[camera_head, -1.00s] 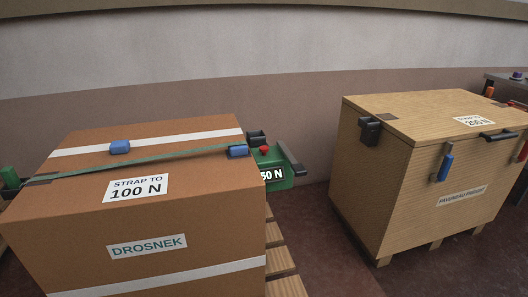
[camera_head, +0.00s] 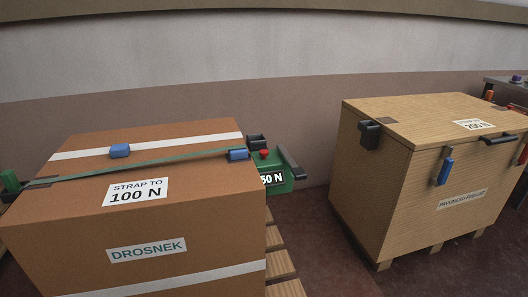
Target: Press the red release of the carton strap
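A brown carton (camera_head: 60,230) labelled DROSNEK and "STRAP TO 100 N" stands at the left on a wooden pallet (camera_head: 281,264). A green strap (camera_head: 120,166) runs across its top. At the carton's right edge sits a green tensioner (camera_head: 281,182) with a black handle (camera_head: 291,164) and a display, partly hidden, whose visible part reads "50 N". The red release (camera_head: 264,153) is a small red button on top of the tensioner. Neither of my grippers is in view.
A wooden crate (camera_head: 390,200) with a "200 N" label stands to the right, with black and blue fittings. Dark red floor (camera_head: 325,240) lies between carton and crate. A blue block (camera_head: 120,151) lies on the carton's top. A wall (camera_head: 300,100) stands behind.

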